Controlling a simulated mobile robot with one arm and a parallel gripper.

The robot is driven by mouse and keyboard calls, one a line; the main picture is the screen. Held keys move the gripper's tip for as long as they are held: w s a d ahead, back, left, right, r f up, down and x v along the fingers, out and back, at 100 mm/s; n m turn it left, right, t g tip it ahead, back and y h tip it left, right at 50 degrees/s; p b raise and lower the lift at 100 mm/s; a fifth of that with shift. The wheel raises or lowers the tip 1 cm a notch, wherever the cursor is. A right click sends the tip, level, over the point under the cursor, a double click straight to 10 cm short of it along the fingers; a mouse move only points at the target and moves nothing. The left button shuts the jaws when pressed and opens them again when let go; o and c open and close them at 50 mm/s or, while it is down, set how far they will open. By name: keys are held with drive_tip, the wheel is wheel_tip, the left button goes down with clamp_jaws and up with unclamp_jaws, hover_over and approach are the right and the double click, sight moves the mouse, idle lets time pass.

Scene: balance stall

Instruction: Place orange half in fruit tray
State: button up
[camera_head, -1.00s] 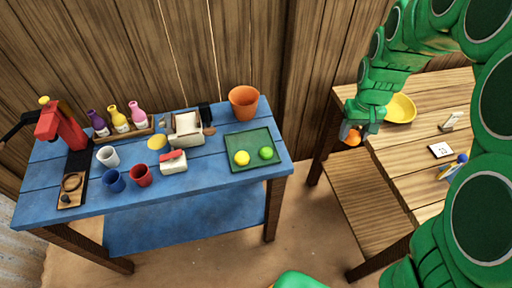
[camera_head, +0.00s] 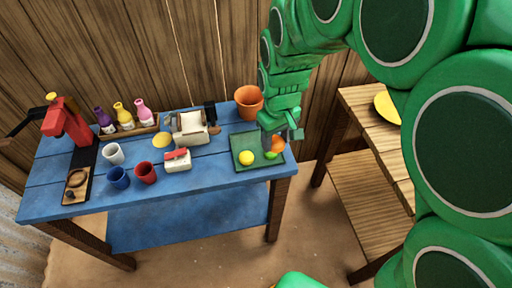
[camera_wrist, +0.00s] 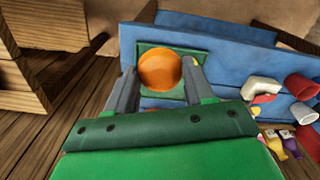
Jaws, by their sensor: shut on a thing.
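The orange half (camera_head: 279,144) is held in my gripper (camera_head: 277,138), over the right part of the green fruit tray (camera_head: 240,141). In the wrist view the orange half (camera_wrist: 160,69) sits between the two fingers, with the tray (camera_wrist: 147,102) behind it. My gripper (camera_wrist: 160,80) is shut on it. A yellow fruit (camera_head: 246,158) lies in the tray's front left part. A green fruit (camera_head: 270,155) lies beside it, partly hidden below the orange half. I cannot tell how high the orange half is above the tray.
The tray lies on the right end of the blue table (camera_head: 210,170). An orange pot (camera_head: 248,102) stands behind it. A white machine (camera_head: 188,127) and a red-topped white box (camera_head: 177,160) stand to its left. A wooden table with a yellow bowl (camera_head: 387,107) is at right.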

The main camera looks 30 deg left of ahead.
drive_tip(key=s+a, duration=0.2)
drive_tip(key=n, duration=0.1)
hover_over(254, 139)
drive_tip(key=shift+f, duration=6.4)
drive_tip(key=shift+f, duration=0.1)
drive_tip(key=o, duration=1)
